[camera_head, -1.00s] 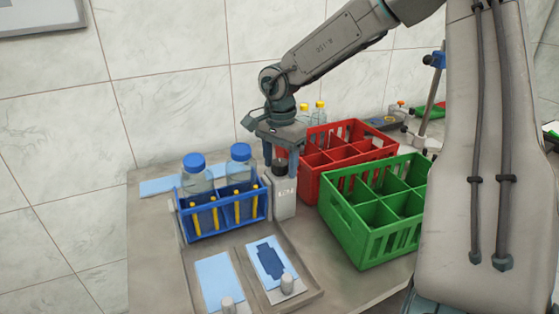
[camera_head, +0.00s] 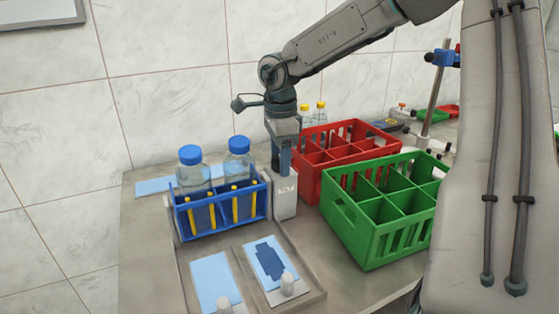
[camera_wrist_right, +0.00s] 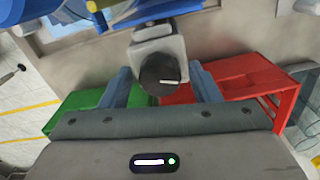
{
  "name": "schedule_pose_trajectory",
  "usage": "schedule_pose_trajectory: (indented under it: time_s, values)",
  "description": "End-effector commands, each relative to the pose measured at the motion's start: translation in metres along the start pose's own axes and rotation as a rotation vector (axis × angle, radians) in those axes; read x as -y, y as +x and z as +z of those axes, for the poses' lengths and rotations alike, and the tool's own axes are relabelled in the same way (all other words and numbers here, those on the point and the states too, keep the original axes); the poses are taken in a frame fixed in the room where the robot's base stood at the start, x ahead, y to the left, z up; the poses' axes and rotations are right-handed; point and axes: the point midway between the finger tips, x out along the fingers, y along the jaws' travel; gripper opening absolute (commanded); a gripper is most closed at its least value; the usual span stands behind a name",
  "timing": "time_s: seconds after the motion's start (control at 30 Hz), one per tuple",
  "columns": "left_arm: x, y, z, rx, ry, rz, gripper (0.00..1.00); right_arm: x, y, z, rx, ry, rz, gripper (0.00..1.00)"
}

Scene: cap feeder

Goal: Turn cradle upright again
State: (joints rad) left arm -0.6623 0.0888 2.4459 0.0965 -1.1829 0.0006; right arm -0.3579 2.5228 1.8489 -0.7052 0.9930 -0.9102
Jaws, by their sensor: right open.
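A blue rack (camera_head: 222,214), the likeliest cradle, stands upright with yellow bars on its front. Two clear bottles with blue caps (camera_head: 189,155) (camera_head: 238,145) stand in it. My right gripper (camera_head: 284,165) points down over a pale grey block (camera_head: 286,196) beside the rack's right side. In the right wrist view, the open fingers (camera_wrist_right: 160,84) are on either side of the block's black round knob (camera_wrist_right: 160,74), with gaps visible. The block's body (camera_wrist_right: 158,40) shows beyond it, with part of the blue rack (camera_wrist_right: 160,12) at the top edge. My left gripper is not in view.
A green crate (camera_head: 380,222) and a red crate (camera_head: 345,140) with compartments stand right of the block. Yellow-capped bottles (camera_head: 320,112) stand behind. A wall closes the back.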

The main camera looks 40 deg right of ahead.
Motion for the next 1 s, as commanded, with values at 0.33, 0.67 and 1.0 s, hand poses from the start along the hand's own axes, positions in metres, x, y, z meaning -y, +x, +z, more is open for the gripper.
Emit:
schedule_pose_trajectory:
  time_s: [0.33,0.67,1.0]
  values:
    - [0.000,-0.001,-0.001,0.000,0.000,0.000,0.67,0.000,-0.001,0.000,0.000,-0.012,0.000,0.16]
    - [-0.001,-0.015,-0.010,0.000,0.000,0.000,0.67,0.000,0.000,0.000,-0.001,-0.292,0.000,0.45]
    - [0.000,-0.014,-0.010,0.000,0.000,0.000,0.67,0.000,0.000,0.000,-0.001,-0.287,0.000,0.67]
